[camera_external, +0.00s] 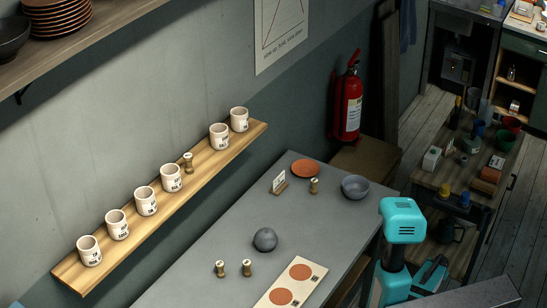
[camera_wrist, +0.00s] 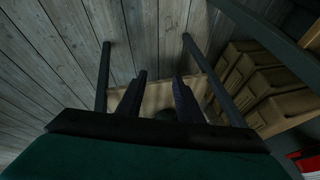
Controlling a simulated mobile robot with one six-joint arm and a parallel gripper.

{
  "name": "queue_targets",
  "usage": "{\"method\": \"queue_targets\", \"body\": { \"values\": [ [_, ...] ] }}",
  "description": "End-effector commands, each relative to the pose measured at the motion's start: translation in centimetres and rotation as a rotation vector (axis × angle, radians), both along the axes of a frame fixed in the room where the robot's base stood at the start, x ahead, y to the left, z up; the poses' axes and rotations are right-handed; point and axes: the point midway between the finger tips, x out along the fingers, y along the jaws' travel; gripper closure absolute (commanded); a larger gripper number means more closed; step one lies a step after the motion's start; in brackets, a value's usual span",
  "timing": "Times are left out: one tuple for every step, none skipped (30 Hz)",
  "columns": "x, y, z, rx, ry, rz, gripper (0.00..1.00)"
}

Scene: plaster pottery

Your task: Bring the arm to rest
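My teal arm (camera_external: 402,222) stands folded at the right end of the grey table, in the external view. Its gripper cannot be made out there. In the wrist view my gripper (camera_wrist: 160,82) shows as two dark fingers with a clear gap between them, open and with nothing seen held. It faces a plank floor (camera_wrist: 160,30) and a brown board, apart from the table top.
Several white cups stand on the wall shelf (camera_external: 240,142). Cardboard boxes (camera_wrist: 262,85) are right in the wrist view.

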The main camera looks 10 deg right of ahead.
Motion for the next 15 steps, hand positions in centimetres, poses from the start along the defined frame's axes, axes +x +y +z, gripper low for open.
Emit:
{"method": "queue_targets", "body": {
  "values": [
    [0.2,2.3,0.1,0.018,0.026,0.042,0.67],
    [0.2,3.4,-0.1,0.027,0.043,0.064,0.67],
    [0.2,5.0,-0.4,0.041,0.066,0.095,0.67],
    [0.1,6.2,-0.5,0.050,0.083,0.118,0.67],
    [0.1,7.4,-0.7,0.059,0.100,0.141,0.67],
    [0.0,8.9,-0.9,0.072,0.124,0.171,0.67],
    [-0.2,10.0,-1.0,0.080,0.142,0.193,0.67],
    [-0.4,11.1,-1.1,0.087,0.159,0.216,0.67],
    [-0.7,12.6,-1.3,0.098,0.184,0.245,0.67],
    [-0.9,13.7,-1.4,0.107,0.201,0.267,0.67],
    [-1.2,14.7,-1.4,0.114,0.220,0.290,0.67],
    [-1.6,16.1,-1.6,0.123,0.246,0.320,0.67],
    [-2.0,17.2,-1.6,0.130,0.264,0.341,0.67],
    [-2.3,18.2,-1.7,0.137,0.283,0.363,0.67],
    [-2.8,19.5,-1.7,0.146,0.308,0.392,0.67]
  ]
}}
